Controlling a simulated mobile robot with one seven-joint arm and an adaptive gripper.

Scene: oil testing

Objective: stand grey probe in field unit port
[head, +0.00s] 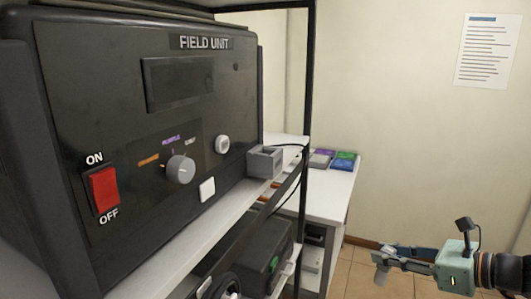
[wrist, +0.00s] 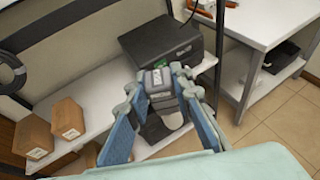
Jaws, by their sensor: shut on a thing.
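The field unit (head: 110,150) is a large black box at the left of the head view, with a red switch, a grey knob and a dark display. A small grey open-topped block (head: 265,163), apparently its port, sits at its right end on the white shelf. My gripper (head: 388,258) is at the lower right, well apart from the block, and is shut on the grey probe (head: 381,275). In the wrist view the probe (wrist: 160,82) sits between the fingertips (wrist: 166,85) of my gripper. The fingers partly hide it.
A black rack post (head: 308,90) stands near the block. A black device (wrist: 160,40) and cardboard boxes (wrist: 68,118) are on a lower shelf. Open floor (head: 370,275) lies around my gripper.

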